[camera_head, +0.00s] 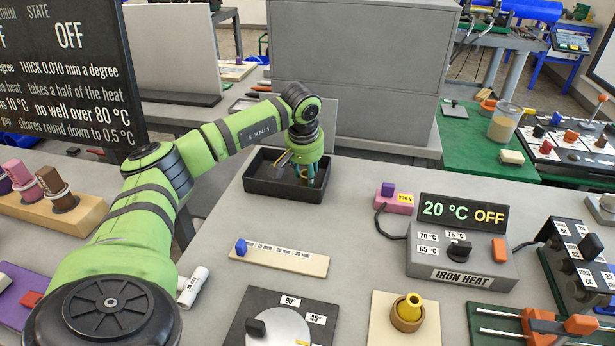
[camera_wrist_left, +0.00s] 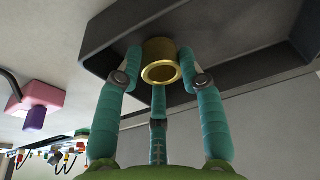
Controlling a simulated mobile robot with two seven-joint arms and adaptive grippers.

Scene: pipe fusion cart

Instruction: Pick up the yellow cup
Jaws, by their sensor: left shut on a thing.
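My left gripper (camera_head: 307,174) is over the black tray (camera_head: 262,188), its fingers pointing down into it. In the left wrist view the teal fingers (camera_wrist_left: 163,82) are closed around a small brass-yellow cup (camera_wrist_left: 160,72), whose round open rim faces the camera. The tray (camera_wrist_left: 110,38) shows behind the cup there. In the head view the cup is mostly hidden by the fingers. I cannot tell whether it still touches the tray floor. My right gripper is in neither view.
The iron heat box (camera_head: 461,262) stands to the right of the tray. A marked strip (camera_head: 280,258) lies in front of the tray. A grey cabinet (camera_head: 365,70) stands behind. Bare grey table surrounds the strip.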

